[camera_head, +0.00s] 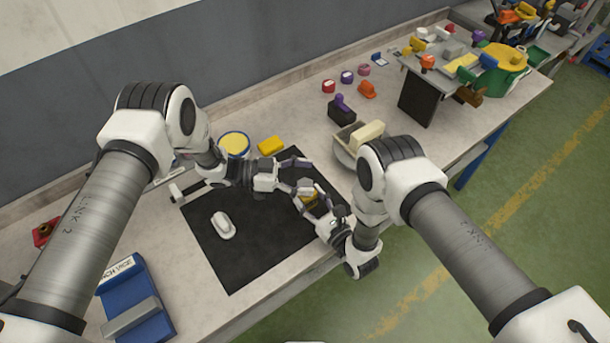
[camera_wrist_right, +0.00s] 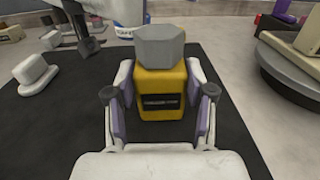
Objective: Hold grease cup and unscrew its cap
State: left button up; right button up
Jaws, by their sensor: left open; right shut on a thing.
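The grease cup is a yellow block-like body (camera_wrist_right: 162,80) with a grey hexagonal cap (camera_wrist_right: 160,45) on top. It stands upright between the purple pads of my right gripper (camera_wrist_right: 160,100), which is shut on its sides. In the head view the cup (camera_head: 308,199) shows only as a small yellow patch, partly hidden by the grippers. My left gripper (camera_head: 306,176) is open and empty, with its fingers just behind and to the left of the cup, apart from the cap as far as I can tell.
A black mat (camera_head: 240,268) lies under the work area, with a white rounded part (camera_head: 223,226) on it. A yellow-topped can (camera_head: 234,145) and a yellow block (camera_head: 271,145) stand behind. A round turntable (camera_head: 345,150) is at right, a blue vise (camera_head: 135,300) at front left.

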aim_at(306, 184)
pick_arm(q)
jog(key=m+g+y, duration=0.1)
jog(key=m+g, duration=0.2)
jog(key=g, duration=0.1)
jog(key=m+g, duration=0.3)
jog(key=shift+d+g+y, duration=0.1)
jog(key=shift+g+y, duration=0.3)
jog(key=shift+f, duration=0.15)
jog(key=shift+f, duration=1.85)
grip_shut()
jog(key=shift+n+t+h, duration=0.3)
jog(key=shift+n+t, duration=0.1)
jog(key=shift+t, duration=0.1)
jog(key=n+t, duration=0.2)
jog(key=t, duration=0.1)
jog(key=n+t+h, duration=0.1)
jog(key=n+t, duration=0.2)
jog(key=t, duration=0.1)
jog(key=shift+s, duration=0.15)
